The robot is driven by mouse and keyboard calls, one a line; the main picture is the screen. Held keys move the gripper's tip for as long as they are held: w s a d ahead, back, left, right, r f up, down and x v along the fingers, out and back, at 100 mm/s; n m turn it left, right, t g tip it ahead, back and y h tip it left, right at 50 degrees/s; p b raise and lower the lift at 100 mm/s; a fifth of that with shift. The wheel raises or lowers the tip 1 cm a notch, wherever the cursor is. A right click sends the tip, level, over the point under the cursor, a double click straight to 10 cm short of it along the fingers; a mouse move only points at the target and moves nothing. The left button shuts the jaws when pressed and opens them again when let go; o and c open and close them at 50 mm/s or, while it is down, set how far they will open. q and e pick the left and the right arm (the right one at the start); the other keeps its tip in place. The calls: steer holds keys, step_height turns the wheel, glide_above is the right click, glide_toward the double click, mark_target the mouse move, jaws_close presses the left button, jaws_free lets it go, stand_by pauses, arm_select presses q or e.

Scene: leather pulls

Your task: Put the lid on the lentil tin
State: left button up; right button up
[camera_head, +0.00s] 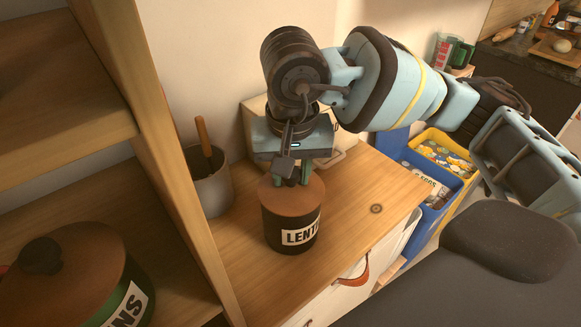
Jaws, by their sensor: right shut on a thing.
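The lentil tin (272,235), dark with a white label reading "LENTI…", stands upright on the wooden cabinet top. A round brown lid (275,199) lies level over its mouth, with no clear gap at the front. Whether it is fully seated I cannot tell. My right gripper (299,180) points down from above, shut on the lid around its middle. Its fingers hide the lid's knob. My left gripper is not in view.
A grey pot (212,186) with a wooden-handled tool stands behind left. A wooden shelf post (180,165) rises close on the left. A green tin with a brown lid (80,262) sits on the shelf.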

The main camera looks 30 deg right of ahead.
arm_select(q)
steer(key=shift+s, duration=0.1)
arm_select(e)
steer(key=o, duration=1.1)
steer(key=shift+r+p, duration=1.3)
steer(key=shift+r, duration=2.25)
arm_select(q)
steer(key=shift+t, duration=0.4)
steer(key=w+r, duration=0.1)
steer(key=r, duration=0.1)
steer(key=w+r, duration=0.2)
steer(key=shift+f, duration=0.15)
